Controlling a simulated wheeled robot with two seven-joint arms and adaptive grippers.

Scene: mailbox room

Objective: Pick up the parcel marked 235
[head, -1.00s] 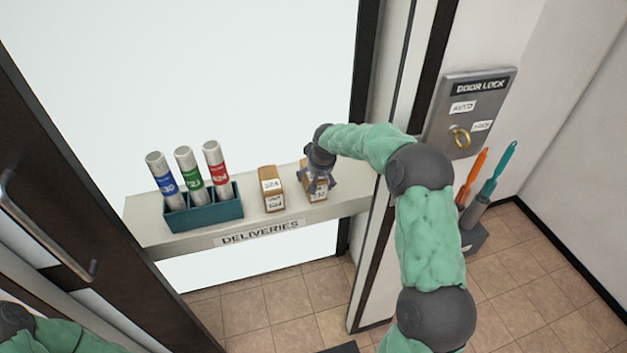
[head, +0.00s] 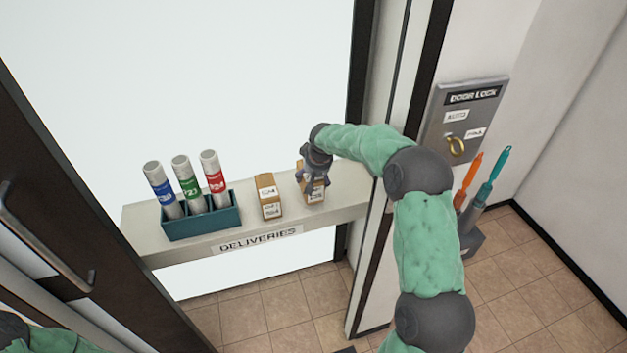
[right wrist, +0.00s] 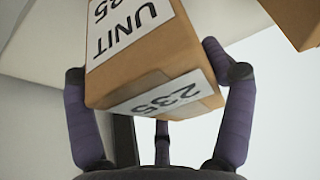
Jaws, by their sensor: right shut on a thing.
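The parcel marked 235 is a brown box (right wrist: 170,62) with white labels reading "UNIT 235" and "235" in the right wrist view. In the head view it is the right-hand box (head: 314,194) on the deliveries shelf (head: 345,205), partly hidden by my gripper. My right gripper (head: 313,177) reaches it from above. In the right wrist view its fingers (right wrist: 160,95) are closed against both sides of the parcel. I cannot tell whether the parcel is clear of the shelf. My left gripper is out of view; only a piece of my left arm shows at the bottom left.
A second brown parcel (head: 268,196) stands just left of it. A teal rack (head: 202,222) holds three tubes with blue, green and red labels. A door lock panel (head: 464,120) and a holder with orange and teal handled tools (head: 482,185) are at the right.

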